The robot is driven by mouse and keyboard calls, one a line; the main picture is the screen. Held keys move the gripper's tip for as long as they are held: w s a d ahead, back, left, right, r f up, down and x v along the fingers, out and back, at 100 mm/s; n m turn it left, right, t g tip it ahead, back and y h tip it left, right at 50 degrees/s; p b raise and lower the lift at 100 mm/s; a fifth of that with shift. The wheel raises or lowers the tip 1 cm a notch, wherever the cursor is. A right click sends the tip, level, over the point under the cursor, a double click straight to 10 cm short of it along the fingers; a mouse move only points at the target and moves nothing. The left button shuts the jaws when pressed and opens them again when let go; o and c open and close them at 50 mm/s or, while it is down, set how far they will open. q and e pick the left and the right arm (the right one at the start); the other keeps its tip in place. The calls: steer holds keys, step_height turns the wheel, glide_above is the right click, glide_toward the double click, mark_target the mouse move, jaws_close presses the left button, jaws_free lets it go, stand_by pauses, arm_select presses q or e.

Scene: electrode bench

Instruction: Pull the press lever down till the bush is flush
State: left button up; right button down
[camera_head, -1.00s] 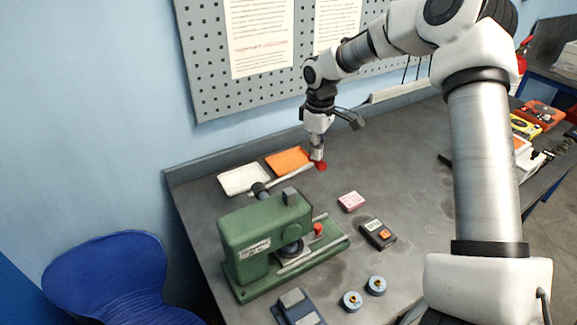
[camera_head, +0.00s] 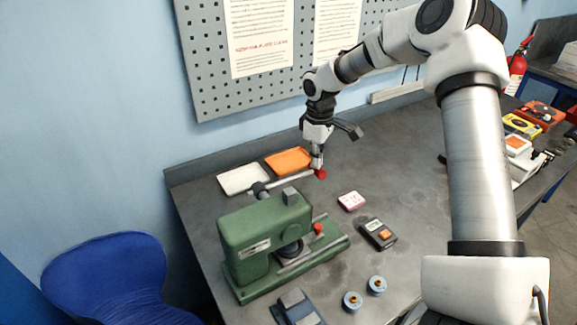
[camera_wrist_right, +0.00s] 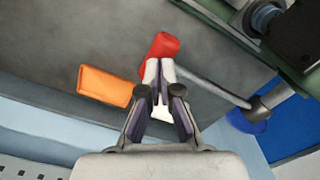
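The green press (camera_head: 265,232) stands on the grey bench, with its ram over a dark round part (camera_head: 290,250). The press lever (camera_head: 290,181) is a grey bar running from the hub at the back of the press to a red knob (camera_head: 320,173). My right gripper (camera_head: 317,164) is at the lever's outer end, just beside the knob. In the right wrist view its fingertips (camera_wrist_right: 159,72) are close together on the bar, against the red knob (camera_wrist_right: 163,46). The bush cannot be made out clearly under the ram. My left gripper is out of view.
A white tray (camera_head: 243,179) and an orange tray (camera_head: 288,162) lie behind the lever. A pink-and-white box (camera_head: 351,201), a dark meter (camera_head: 378,233) and two blue round parts (camera_head: 352,301) lie right of the press. A blue chair (camera_head: 105,280) stands at the left.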

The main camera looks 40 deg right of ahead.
mark_target(312, 170)
steer(key=shift+f, duration=0.25)
steer(key=shift+a+f, duration=0.15)
steer(key=shift+f, duration=1.25)
steer(key=shift+a+f+b, duration=0.25)
steer(key=shift+f+b, duration=0.05)
steer(key=shift+f, duration=0.4)
steer(key=shift+a+f+b, duration=0.25)
steer(key=shift+f+b, duration=0.05)
steer(key=shift+f, duration=0.4)
steer(key=shift+f, duration=0.15)
